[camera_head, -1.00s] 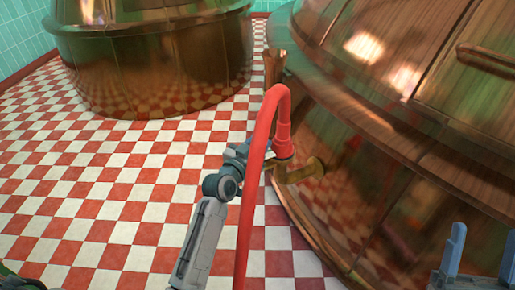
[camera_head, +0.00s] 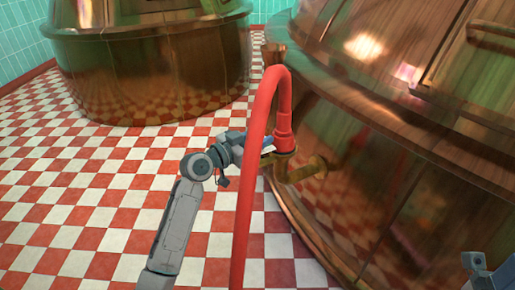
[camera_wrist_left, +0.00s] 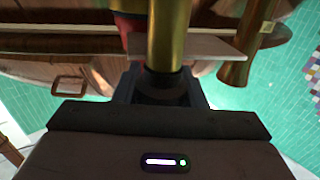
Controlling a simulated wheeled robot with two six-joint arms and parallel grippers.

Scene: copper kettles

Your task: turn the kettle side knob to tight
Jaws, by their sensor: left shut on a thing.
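A copper kettle (camera_head: 340,140) fills the right of the head view. A brass side fitting (camera_head: 303,170) sticks out low on its wall and bends up into a red hose (camera_head: 283,120). My left gripper (camera_head: 266,148) is at this fitting, partly hidden behind the hose. In the left wrist view a brass cylinder (camera_wrist_left: 168,35) runs down to a dark end between my jaws (camera_wrist_left: 163,90). The left gripper is shut on this piece, which I take as the side knob; its turn position cannot be read. My right gripper (camera_head: 488,270) is open, empty and partly cut off at the lower right.
The red hose arches down past my left arm to the bottom edge. A second copper kettle (camera_head: 150,70) stands at the back left. A brass part (camera_head: 275,53) juts from the near kettle above the hose. The red and white checkered floor (camera_head: 70,190) is clear on the left.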

